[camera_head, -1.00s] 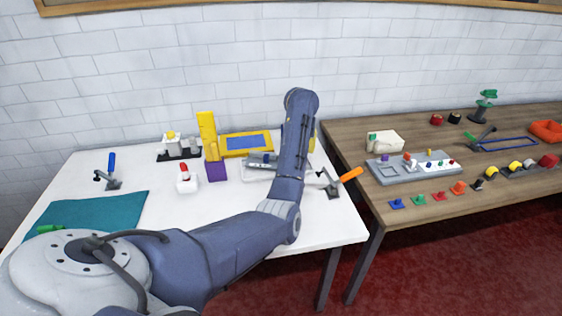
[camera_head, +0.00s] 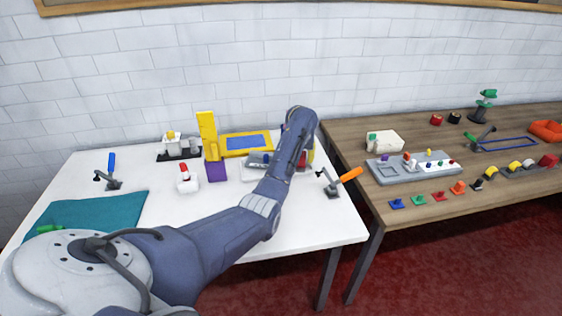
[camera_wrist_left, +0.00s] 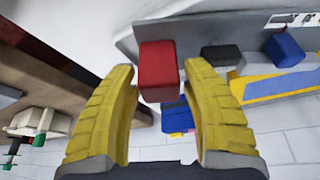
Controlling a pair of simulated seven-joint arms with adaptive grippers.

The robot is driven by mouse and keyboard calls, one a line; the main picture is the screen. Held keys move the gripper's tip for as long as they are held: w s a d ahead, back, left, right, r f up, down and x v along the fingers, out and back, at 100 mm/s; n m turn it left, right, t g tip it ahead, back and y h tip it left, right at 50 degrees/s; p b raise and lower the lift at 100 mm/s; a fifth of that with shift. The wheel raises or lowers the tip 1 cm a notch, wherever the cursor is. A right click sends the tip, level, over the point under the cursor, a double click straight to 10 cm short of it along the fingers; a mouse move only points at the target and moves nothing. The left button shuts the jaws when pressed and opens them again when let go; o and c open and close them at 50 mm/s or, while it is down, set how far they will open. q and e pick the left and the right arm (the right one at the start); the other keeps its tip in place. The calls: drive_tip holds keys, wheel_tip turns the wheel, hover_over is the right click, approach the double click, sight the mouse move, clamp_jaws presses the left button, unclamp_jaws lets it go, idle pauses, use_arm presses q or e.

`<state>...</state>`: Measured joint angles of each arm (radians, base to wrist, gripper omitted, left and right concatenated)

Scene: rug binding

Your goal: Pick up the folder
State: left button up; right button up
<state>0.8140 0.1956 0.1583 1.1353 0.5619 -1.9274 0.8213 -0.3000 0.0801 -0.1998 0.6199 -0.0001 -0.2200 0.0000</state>
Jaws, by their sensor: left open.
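I cannot tell for sure which object is the folder. In the left wrist view a red block (camera_wrist_left: 158,68) on a grey plate (camera_wrist_left: 215,32) shows between the tips of my left gripper (camera_wrist_left: 160,78). The two yellow fingers are open, with a gap to the block on the left side; contact on the right is unclear. In the head view the left gripper (camera_head: 307,158) is mostly hidden behind my forearm, with red and yellow patches showing at the right of the white table (camera_head: 215,225). My right gripper is out of view.
An orange-handled clamp (camera_head: 340,182) stands close to the right of the gripper. A grey tool tray (camera_head: 258,166), yellow-framed blue panel (camera_head: 246,144) and purple-yellow post (camera_head: 212,150) are to its left. A teal mat (camera_head: 95,215) lies front left. A wooden table (camera_head: 440,180) stands at right.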

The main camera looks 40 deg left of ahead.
use_arm(q)
drive_tip(key=shift+c, duration=0.4)
clamp_jaws()
drive_tip(key=shift+r, duration=0.1)
